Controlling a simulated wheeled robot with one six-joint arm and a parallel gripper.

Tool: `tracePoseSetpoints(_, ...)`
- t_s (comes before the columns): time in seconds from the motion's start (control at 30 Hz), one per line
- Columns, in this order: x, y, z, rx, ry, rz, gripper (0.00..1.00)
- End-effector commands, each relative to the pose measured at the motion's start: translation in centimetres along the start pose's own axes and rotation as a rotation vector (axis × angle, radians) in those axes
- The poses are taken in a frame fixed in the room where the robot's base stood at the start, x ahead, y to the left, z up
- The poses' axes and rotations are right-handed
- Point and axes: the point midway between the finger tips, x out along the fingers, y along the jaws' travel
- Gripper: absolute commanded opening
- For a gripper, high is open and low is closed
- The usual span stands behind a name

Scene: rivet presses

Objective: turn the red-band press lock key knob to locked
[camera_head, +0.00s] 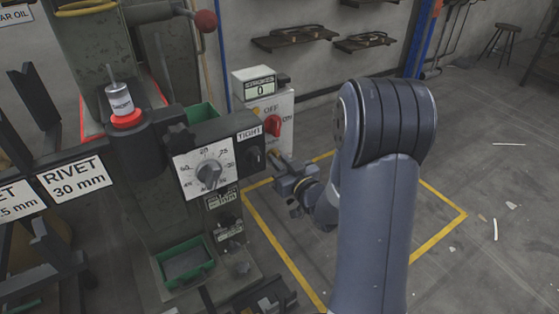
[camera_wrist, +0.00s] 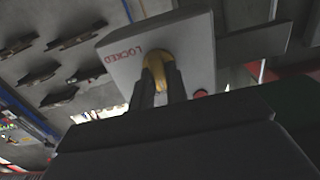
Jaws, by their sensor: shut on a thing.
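In the wrist view, a brass-yellow key knob (camera_wrist: 156,61) sits on a pale panel (camera_wrist: 125,68) with red LOCKED lettering, which appears upside down. My gripper (camera_wrist: 159,78) is shut on the knob, one dark finger on each side. The fingers hide part of the knob, so its exact turn angle cannot be told. In the head view, my gripper (camera_head: 281,166) is beside the press, right of the TIGHT box and below the OFF/ON box. The press (camera_head: 80,60) carries a red band (camera_head: 126,118) under a canister.
A white box with a red OFF/ON switch (camera_head: 273,125) stands close above my gripper. A dial panel (camera_head: 207,172) and green tray (camera_head: 184,262) are on the left. Yellow floor lines (camera_head: 440,234) run around the press. The floor to the right is mostly open.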

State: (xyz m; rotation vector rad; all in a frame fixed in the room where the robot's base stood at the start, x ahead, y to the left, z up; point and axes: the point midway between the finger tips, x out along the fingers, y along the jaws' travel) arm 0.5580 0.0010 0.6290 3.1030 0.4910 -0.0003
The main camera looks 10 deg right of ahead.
Motion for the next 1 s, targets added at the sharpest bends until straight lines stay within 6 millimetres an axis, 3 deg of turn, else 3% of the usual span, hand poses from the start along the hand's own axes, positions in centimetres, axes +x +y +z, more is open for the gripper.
tracePoseSetpoints(0.37,-0.01,0.03,0.01,0.100,0.000,0.000,0.00)
tracePoseSetpoints(1.0,-0.02,0.25,0.02,0.670,-0.001,0.000,0.00)
